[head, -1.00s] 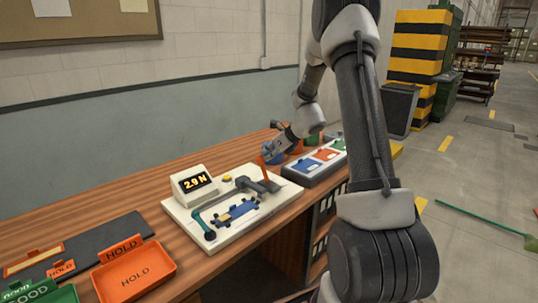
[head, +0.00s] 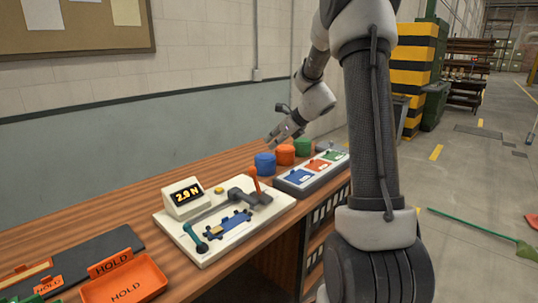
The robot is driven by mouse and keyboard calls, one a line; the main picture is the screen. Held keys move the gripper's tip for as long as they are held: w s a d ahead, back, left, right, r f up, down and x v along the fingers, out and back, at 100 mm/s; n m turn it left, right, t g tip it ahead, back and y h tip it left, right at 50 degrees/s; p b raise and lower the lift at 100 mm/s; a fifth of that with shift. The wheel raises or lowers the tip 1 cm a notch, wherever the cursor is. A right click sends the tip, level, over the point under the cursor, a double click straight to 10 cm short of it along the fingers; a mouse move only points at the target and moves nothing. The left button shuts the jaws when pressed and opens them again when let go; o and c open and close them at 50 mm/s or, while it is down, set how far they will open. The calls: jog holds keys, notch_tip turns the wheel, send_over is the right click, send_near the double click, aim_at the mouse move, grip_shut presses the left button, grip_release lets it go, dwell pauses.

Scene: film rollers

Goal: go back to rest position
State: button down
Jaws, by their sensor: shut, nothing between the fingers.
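My gripper (head: 274,138) is shut and empty. It hangs in the air above the far part of the wooden bench, over the blue round container and clear of it. My arm reaches up from the right of the view and bends down to the gripper. The white test device (head: 228,218) sits on the bench below and to the left, with a display reading 2.9 N, an orange lever and a blue part on it.
Blue (head: 265,164), orange (head: 285,155) and green (head: 302,147) containers stand behind a grey tray (head: 284,189) with coloured panels. An orange HOLD tray (head: 125,284) lies at the front left. A green broom (head: 478,227) lies on the floor.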

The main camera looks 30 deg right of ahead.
jog(key=shift+s+d+r, duration=0.1)
jog(key=shift+d+r, duration=0.05)
jog(key=shift+r, duration=0.6)
